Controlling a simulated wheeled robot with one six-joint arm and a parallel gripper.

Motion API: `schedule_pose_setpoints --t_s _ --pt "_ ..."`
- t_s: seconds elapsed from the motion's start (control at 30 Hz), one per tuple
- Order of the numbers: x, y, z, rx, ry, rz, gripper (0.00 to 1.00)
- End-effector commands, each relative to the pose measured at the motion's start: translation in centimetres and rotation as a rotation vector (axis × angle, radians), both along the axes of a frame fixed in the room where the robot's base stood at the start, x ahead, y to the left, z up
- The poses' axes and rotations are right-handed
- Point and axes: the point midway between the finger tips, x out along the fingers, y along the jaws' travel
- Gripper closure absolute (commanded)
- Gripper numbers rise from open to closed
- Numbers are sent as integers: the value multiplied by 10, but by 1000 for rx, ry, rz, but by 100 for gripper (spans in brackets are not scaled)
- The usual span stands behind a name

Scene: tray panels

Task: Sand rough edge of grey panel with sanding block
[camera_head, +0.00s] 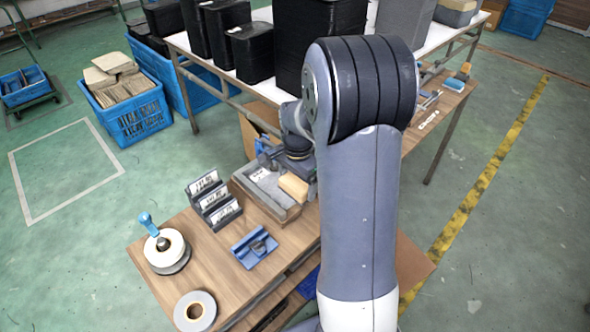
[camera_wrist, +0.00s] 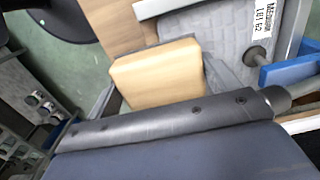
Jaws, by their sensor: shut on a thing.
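The grey panel (camera_head: 262,184) lies on the wooden bench, left of my arm, in a tray-like holder with a raised border. It also shows in the wrist view (camera_wrist: 225,25), with a white label at upper right. The tan sanding block (camera_head: 293,187) is at the panel's right end, close below my gripper (camera_head: 305,176). In the wrist view the block (camera_wrist: 155,72) sits between grey finger parts of my gripper (camera_wrist: 165,85), which is shut on it. Whether the block touches the panel's edge, I cannot tell. The rough edge is not discernible.
Black label stands (camera_head: 214,199), a blue fixture (camera_head: 255,248) and tape rolls (camera_head: 195,311) stand on the bench. A blue clamp (camera_head: 270,152) is behind the panel. Bench surface between the fixture and rolls is clear.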

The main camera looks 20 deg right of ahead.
Motion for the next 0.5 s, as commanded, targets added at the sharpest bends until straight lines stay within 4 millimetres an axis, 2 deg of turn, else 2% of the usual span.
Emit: schedule_pose_setpoints --t_s 0.03,0.2,0.5 --pt "0 -1 9 -1 -1 0 38" --pt "-1 -3 22 -1 -1 3 38" --pt "-2 -4 25 0 0 4 38"
